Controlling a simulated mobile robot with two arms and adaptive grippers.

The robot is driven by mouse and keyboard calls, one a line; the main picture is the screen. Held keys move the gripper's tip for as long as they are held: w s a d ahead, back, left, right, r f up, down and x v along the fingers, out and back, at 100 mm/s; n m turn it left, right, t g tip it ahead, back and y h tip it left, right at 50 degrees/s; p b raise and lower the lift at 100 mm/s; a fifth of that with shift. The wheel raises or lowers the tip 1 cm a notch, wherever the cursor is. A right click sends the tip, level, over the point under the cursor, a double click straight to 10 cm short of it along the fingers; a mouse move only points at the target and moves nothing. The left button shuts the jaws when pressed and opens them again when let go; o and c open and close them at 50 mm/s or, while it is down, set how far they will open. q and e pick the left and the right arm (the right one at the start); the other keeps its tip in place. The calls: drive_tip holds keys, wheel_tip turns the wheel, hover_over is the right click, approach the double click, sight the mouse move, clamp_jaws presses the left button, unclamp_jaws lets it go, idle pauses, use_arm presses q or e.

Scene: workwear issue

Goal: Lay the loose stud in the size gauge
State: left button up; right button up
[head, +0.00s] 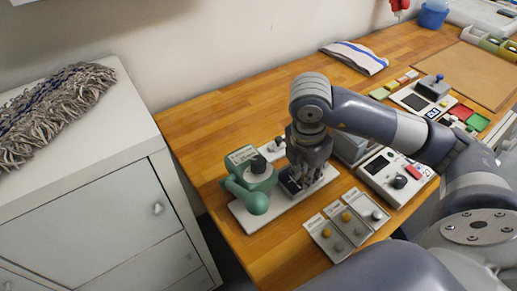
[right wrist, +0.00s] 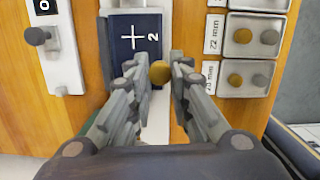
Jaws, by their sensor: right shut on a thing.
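My right gripper (head: 303,182) points down over the white base plate beside the green press. In the right wrist view its fingers (right wrist: 174,74) are closed on a small round brass stud (right wrist: 159,72). The stud sits just in front of a dark blue block (right wrist: 125,45) marked with a white cross and a 2. The block also shows in the head view (head: 289,183), partly hidden by the gripper. I cannot tell whether the stud touches the block or plate, or whether this block is the size gauge. My left gripper is not in view.
The green press (head: 250,180) stands left of the gripper. Labelled trays (head: 338,228) with brass and grey studs lie to the right; they show close by in the right wrist view (right wrist: 245,57). A control box (head: 385,172) stands behind them. A grey knob (right wrist: 37,36) is at left.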

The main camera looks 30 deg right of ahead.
drive_tip(key=shift+w+m, duration=0.2)
drive_tip(key=shift+m, duration=0.1)
drive_tip(key=shift+w+r, duration=0.1)
drive_tip(key=shift+w, duration=0.3)
drive_tip(key=w+a+p, duration=0.1)
drive_tip(key=w, duration=0.3)
drive_tip(key=w+a+f+p, duration=0.1)
drive_tip(key=w+p, duration=0.1)
drive_tip(key=w, duration=0.3)
drive_tip(key=w+a+p, duration=0.1)
drive_tip(key=w+p, duration=0.1)
drive_tip(key=w, duration=0.3)
drive_tip(key=shift+w+a+f, duration=0.15)
drive_tip(key=shift+a+f, duration=0.1)
drive_tip(key=shift+a, duration=0.1)
drive_tip(key=shift+f+p, duration=0.95)
drive_tip(key=shift+f, duration=0.85)
drive_tip(key=shift+f, duration=0.1)
drive_tip(key=o, duration=0.3)
drive_tip(key=shift+f, duration=0.1)
drive_tip(key=o, duration=0.5)
